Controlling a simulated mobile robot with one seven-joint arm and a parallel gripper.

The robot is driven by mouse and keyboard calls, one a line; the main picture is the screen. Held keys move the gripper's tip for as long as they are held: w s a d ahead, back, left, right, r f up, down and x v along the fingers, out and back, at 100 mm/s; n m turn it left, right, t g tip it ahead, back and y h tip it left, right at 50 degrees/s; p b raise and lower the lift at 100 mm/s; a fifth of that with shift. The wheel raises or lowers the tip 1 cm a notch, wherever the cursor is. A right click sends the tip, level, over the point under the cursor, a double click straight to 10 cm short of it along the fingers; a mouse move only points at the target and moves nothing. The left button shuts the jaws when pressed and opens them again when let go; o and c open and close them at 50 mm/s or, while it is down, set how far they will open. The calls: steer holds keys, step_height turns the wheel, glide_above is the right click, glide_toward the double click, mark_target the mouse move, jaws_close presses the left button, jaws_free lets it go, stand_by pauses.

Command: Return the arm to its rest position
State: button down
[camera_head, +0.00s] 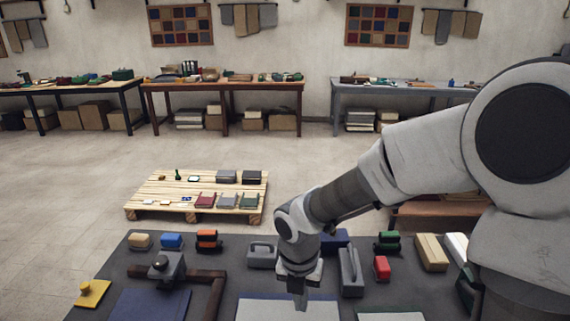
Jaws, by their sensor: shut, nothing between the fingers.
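My arm reaches in from the right side of the head view and bends down over the dark work table (112,262). My gripper (300,301) points down above a pale flat sheet (262,309) near the front of the table. Its fingers are together with nothing seen between them. I cannot tell whether the fingertips touch the sheet. The arm hides part of a blue block (336,238) and the table's right side.
A red block (381,268) and tan block (431,252) lie right. A dark clamp (167,268) stands left. A wooden pallet (160,190) lies on the floor beyond.

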steer(key=s+d+r+m+b, duration=0.2)
steer(key=s+d+r+m, duration=0.3)
steer(key=m, duration=0.8)
steer(key=s+d+r+m+b, duration=0.1)
steer(key=s+d+r+m, duration=0.4)
steer(key=m, duration=0.8)
steer(key=s+r+m+t+p, duration=0.3)
steer(key=r+m+t, duration=0.2)
steer(key=r+m, duration=0.2)
steer(key=shift+s+d+r+y+p, duration=0.3)
steer(key=shift+s+r, duration=0.1)
steer(key=shift+r, duration=0.15)
steer(key=shift+a, duration=0.15)
